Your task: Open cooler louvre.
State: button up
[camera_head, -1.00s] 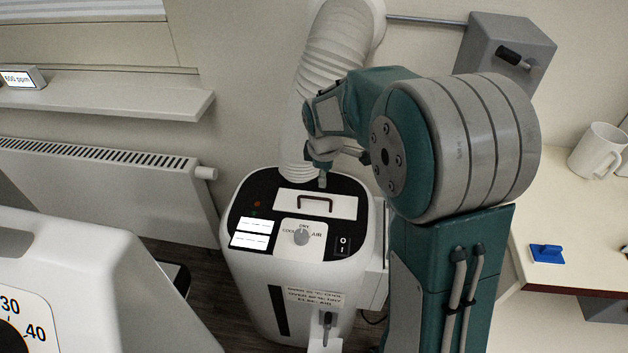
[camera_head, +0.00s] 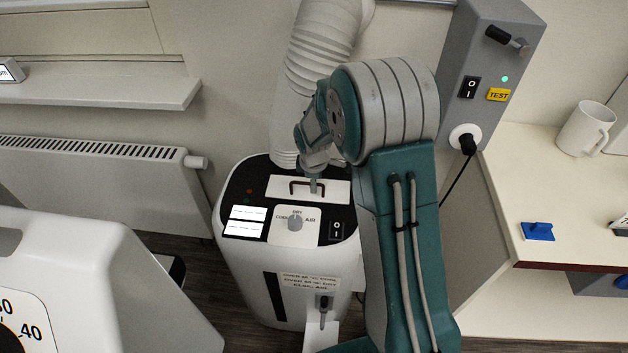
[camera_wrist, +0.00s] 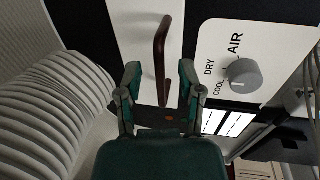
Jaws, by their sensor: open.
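The cooler (camera_head: 262,268) is a white floor unit with a black top panel. On top lies a white louvre plate (camera_head: 335,189) with a dark red-brown bar handle (camera_head: 301,184). In the wrist view the handle (camera_wrist: 162,50) stands up from the plate (camera_wrist: 128,28). My gripper (camera_head: 314,186) is over the plate, near the handle's right end in the head view. In the wrist view my gripper (camera_wrist: 158,75) is open, with one finger on each side of the handle's near end. I cannot tell whether a finger touches it.
A ribbed white hose (camera_head: 318,60) rises behind the cooler, close to my gripper in the wrist view (camera_wrist: 50,110). A mode knob (camera_head: 295,222) and a rocker switch (camera_head: 337,231) sit in front of the plate. A counter (camera_head: 570,200) stands at right, a radiator (camera_head: 90,180) at left.

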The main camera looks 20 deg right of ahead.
jog(key=shift+d, duration=0.25)
grip_shut()
jog(key=shift+a, duration=0.15)
jog(key=shift+w+r, duration=0.1)
jog(key=shift+w, duration=0.05)
jog(key=shift+w+d+r, duration=0.25)
jog(key=shift+w+r, duration=0.25)
jog(key=shift+w, duration=0.1)
jog(key=shift+w+d+r, duration=0.25)
jog(key=shift+w+r, duration=0.2)
jog(key=shift+w, duration=0.15)
jog(key=shift+w+d+r, duration=0.2)
jog(key=shift+w+d, duration=0.1)
jog(key=shift+w, duration=0.35)
jog(key=shift+w+d+r, duration=0.15)
jog(key=shift+w+d, duration=0.1)
jog(key=shift+w, duration=0.4)
